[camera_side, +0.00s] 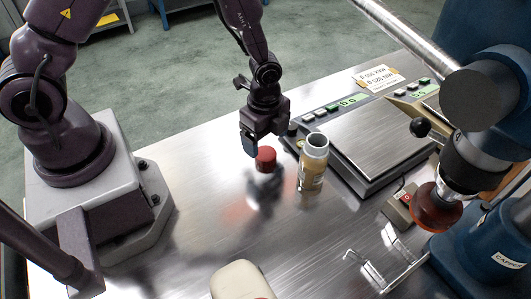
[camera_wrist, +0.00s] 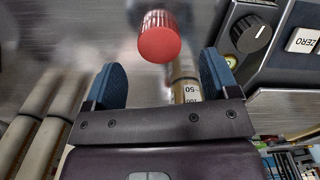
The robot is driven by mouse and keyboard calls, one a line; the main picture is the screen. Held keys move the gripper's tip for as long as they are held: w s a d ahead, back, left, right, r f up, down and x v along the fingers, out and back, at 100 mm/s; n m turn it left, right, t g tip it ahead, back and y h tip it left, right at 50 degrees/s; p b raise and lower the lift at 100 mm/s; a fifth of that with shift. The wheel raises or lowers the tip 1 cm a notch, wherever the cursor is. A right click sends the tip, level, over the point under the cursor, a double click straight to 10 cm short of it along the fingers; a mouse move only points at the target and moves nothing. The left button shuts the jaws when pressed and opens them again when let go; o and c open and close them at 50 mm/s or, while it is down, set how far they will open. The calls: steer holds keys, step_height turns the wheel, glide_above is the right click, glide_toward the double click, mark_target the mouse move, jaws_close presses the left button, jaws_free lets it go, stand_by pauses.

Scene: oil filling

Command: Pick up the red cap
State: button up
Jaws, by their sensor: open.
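The red cap (camera_side: 266,159) stands on the metal table, just left of an open bottle (camera_side: 313,162) with a label. In the wrist view the red cap (camera_wrist: 159,38) shows its flat round top and ribbed side, beyond and between my two blue fingertips. My gripper (camera_side: 250,143) hangs close above the cap, slightly to its left in the side view. In the wrist view my gripper (camera_wrist: 160,80) is open with nothing between its fingers. I cannot tell the exact height gap to the cap.
A scale (camera_side: 375,135) with a metal plate stands right of the bottle. A capping machine (camera_side: 475,160) with a red-brown round head stands at the far right. A pale object (camera_side: 240,281) lies at the front edge. The table left of the cap is clear.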

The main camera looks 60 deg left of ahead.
mark_target(266, 153)
step_height(266, 153, down, 4)
steer(key=shift+d+f, duration=0.1)
steer(key=shift+f, duration=0.1)
steer(key=shift+c, duration=0.4)
steer(key=c, duration=0.9)
